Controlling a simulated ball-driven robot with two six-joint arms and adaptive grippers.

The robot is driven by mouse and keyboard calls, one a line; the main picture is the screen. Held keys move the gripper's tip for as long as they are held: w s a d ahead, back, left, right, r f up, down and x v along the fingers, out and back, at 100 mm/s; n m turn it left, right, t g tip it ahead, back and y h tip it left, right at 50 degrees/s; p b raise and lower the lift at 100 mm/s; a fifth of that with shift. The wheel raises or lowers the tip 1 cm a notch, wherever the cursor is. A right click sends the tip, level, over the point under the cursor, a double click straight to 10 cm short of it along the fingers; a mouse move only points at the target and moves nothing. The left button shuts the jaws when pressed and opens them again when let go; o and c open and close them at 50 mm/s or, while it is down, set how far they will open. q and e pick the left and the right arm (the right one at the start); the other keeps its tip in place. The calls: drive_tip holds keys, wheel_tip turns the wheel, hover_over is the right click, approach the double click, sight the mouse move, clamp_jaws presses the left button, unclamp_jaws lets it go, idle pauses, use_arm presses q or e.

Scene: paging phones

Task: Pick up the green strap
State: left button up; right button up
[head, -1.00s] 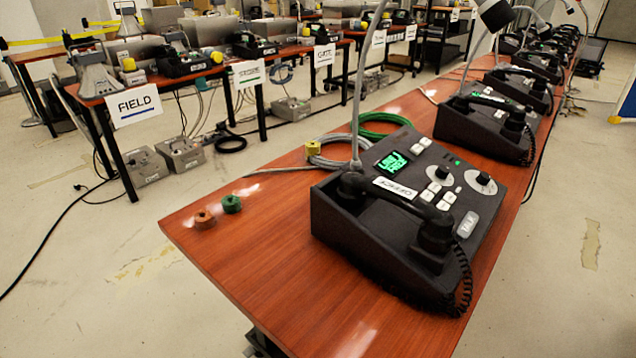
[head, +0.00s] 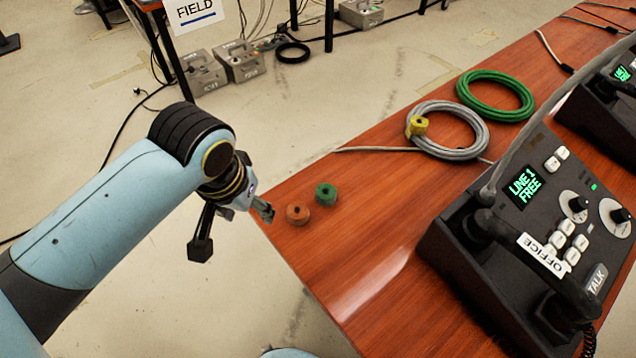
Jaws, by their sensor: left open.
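The green strap (head: 326,194) is a small rolled coil with a dark hole in its middle. It lies on the reddish wooden table near its left corner. An orange-brown strap roll (head: 297,214) lies just to its lower left, very close to it. My left gripper (head: 232,228) is open and empty at the table's left corner, left of both rolls and apart from the green one. One finger points toward the orange-brown roll; the other hangs out past the table edge. My right gripper is not in view.
A yellow strap roll (head: 417,126) sits at a grey cable coil (head: 450,130), with a green cable coil (head: 497,95) behind. The black OFFICE paging phone (head: 540,225) fills the right side. The table (head: 385,270) is clear between the rolls and the phone.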

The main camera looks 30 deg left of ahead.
use_arm(q)
drive_tip(key=w+d+r+n, duration=0.1)
drive_tip(key=w+n, duration=0.1)
drive_tip(key=w+r+n, duration=0.1)
drive_tip(key=w+n, duration=0.1)
drive_tip(key=w+d+r+n+g+p, duration=0.1)
drive_tip(key=w+n, duration=0.2)
drive_tip(key=shift+d, duration=0.3)
drive_tip(key=w+d+r+n+g, duration=0.1)
drive_tip(key=w+d+n, duration=0.3)
drive_tip(key=w+n, duration=0.2)
hover_over(324, 190)
drive_tip(key=shift+n+h, duration=0.4)
drive_tip(key=f, duration=0.5)
drive_tip(key=shift+s+d, duration=0.15)
drive_tip(key=shift+d, duration=0.1)
drive_tip(key=f, duration=0.5)
drive_tip(key=shift+w+a+f, duration=0.2)
drive_tip(key=shift+a+f, duration=0.05)
drive_tip(key=shift+f, duration=0.1)
drive_tip(key=shift+c, duration=0.4)
